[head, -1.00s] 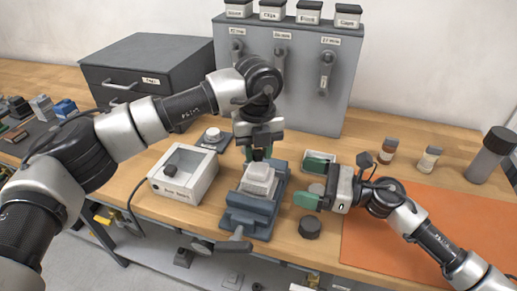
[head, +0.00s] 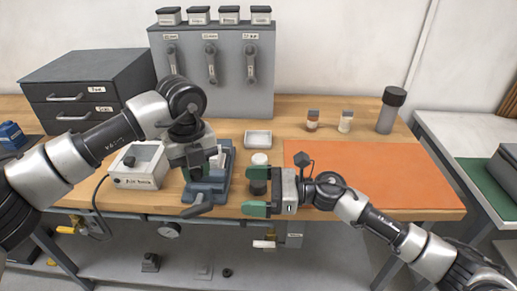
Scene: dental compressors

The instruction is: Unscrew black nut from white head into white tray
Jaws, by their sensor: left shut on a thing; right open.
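My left gripper (head: 194,163) is shut beside and in front of the white head, at the grey-blue vise (head: 206,190). It seems to hold the black nut, but its fingers hide most of what is between them. The white head (head: 226,153) is partly hidden behind the gripper and vise. My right gripper (head: 258,191) is open, with green fingertips pointing left. A black round piece (head: 258,187) shows between its fingers; I cannot tell whether they touch it.
A white round piece (head: 260,158) stands between tray and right gripper. An orange mat (head: 400,175) covers the right side. Two small bottles (head: 345,121) and a grey cylinder (head: 390,110) stand behind it.

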